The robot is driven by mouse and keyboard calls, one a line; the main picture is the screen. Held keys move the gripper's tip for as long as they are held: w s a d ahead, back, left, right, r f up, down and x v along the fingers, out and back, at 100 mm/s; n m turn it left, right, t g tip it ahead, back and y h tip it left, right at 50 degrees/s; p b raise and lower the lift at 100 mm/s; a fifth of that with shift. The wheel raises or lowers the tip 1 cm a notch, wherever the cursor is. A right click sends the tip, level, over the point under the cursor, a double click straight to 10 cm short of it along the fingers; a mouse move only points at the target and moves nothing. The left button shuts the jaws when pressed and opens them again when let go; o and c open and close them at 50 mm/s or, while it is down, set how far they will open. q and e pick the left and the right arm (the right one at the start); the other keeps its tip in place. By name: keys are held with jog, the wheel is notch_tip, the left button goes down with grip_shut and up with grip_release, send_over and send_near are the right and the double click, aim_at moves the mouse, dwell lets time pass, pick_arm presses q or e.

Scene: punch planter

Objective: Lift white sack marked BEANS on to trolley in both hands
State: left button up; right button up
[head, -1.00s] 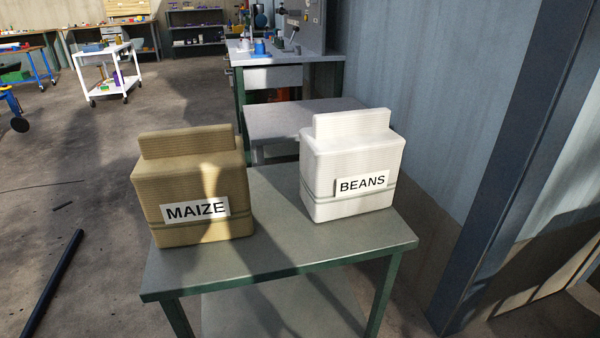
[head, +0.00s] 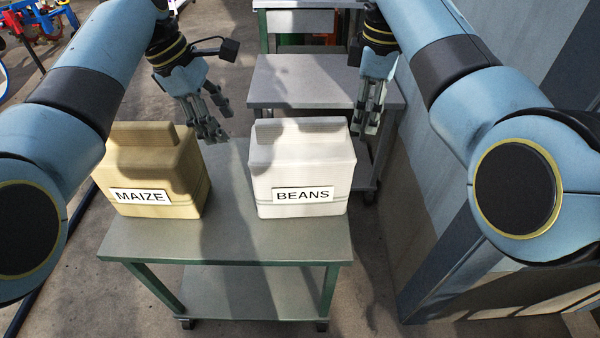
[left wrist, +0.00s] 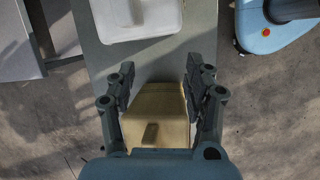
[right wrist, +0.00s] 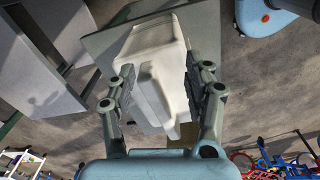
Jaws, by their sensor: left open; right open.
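The white sack marked BEANS (head: 302,165) stands upright on the right of a green-legged table (head: 225,245). In the left wrist view it (left wrist: 140,18) is at the top edge, and in the right wrist view it (right wrist: 150,50) lies beyond and between the fingers. My left gripper (head: 216,122) is open and empty, behind the gap between the two sacks. My right gripper (head: 368,122) is open and empty, just right of the white sack's far side. A grey-topped trolley (head: 315,80) with a visible castor stands behind the table.
The tan MAIZE sack (head: 150,175) stands left of the white one, with a narrow gap between; it also shows under my left gripper in the left wrist view (left wrist: 155,110). A wall and dark post (head: 480,270) are at right. The grey top looks bare.

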pick_arm(q)
jog(key=n, duration=0.2)
send_near(264, 121)
pick_arm(e)
jog(key=w+a+r+n, duration=0.2)
jog(key=r, duration=0.1)
jog(key=w+a+r+n, duration=0.1)
jog(key=r, duration=0.1)
jog(key=shift+w+a+r+g, duration=0.1)
jog(key=shift+w+a+g, duration=0.05)
jog(key=shift+w+g, duration=0.15)
pick_arm(q)
jog(key=shift+w+a+f+g+h, duration=0.15)
jog(key=shift+w+f+g+h, duration=0.15)
jog(key=shift+g, duration=0.1)
pick_arm(e)
jog(key=shift+a+r, duration=0.2)
jog(key=shift+f, duration=0.1)
pick_arm(q)
jog(key=x, duration=1)
jog(key=shift+f, duration=0.3)
pick_arm(e)
notch_tip(264, 121, down, 11)
jog(key=shift+r, duration=0.2)
pick_arm(q)
jog(key=shift+c, duration=0.3)
pick_arm(e)
jog(key=shift+c, duration=0.3)
